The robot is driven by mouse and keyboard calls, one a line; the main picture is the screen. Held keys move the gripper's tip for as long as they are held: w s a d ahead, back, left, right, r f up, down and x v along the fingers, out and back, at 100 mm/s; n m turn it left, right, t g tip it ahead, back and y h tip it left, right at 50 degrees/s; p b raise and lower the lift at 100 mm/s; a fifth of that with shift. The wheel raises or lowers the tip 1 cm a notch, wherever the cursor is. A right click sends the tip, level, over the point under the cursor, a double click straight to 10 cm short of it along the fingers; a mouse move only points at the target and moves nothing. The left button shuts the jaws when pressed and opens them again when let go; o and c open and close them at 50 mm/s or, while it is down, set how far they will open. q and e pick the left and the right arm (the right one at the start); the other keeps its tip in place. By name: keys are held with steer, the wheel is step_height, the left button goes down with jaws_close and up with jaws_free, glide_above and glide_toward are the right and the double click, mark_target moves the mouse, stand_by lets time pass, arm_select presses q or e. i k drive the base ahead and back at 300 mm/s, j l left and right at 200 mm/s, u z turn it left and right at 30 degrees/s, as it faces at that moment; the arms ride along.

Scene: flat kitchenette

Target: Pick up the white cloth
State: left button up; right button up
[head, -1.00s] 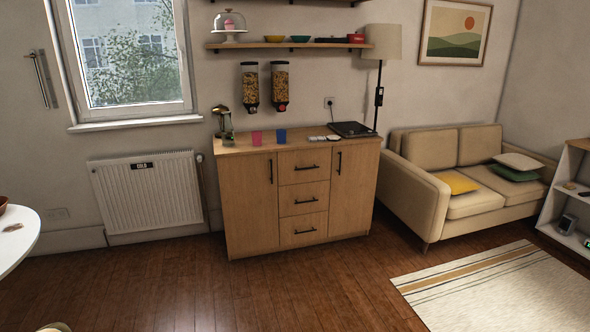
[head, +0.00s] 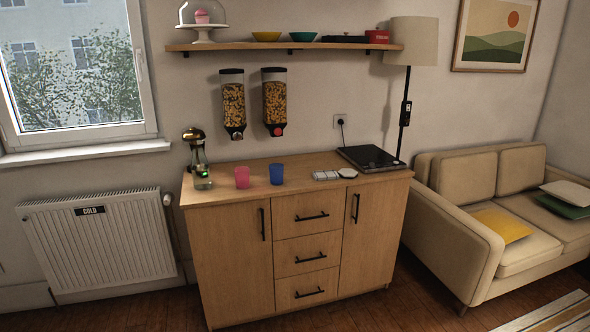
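I cannot clearly make out a white cloth. Small whitish flat items (head: 326,175) lie on the top of the wooden cabinet (head: 232,182), right of the blue cup. They are too small to tell whether one is a cloth. A small round white item (head: 347,172) lies just right of them. Neither of my grippers is in view.
A pink cup (head: 242,177), a blue cup (head: 276,174), a bottle-like device (head: 200,168) and a black hotplate (head: 370,158) stand on the cabinet. Two cereal dispensers (head: 274,102) hang above. A sofa (head: 455,232) stands right, a radiator (head: 98,240) left.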

mark_target(319, 175)
steer(key=i, duration=0.95)
steer(key=i+u, duration=0.1)
steer(key=i, duration=0.9)
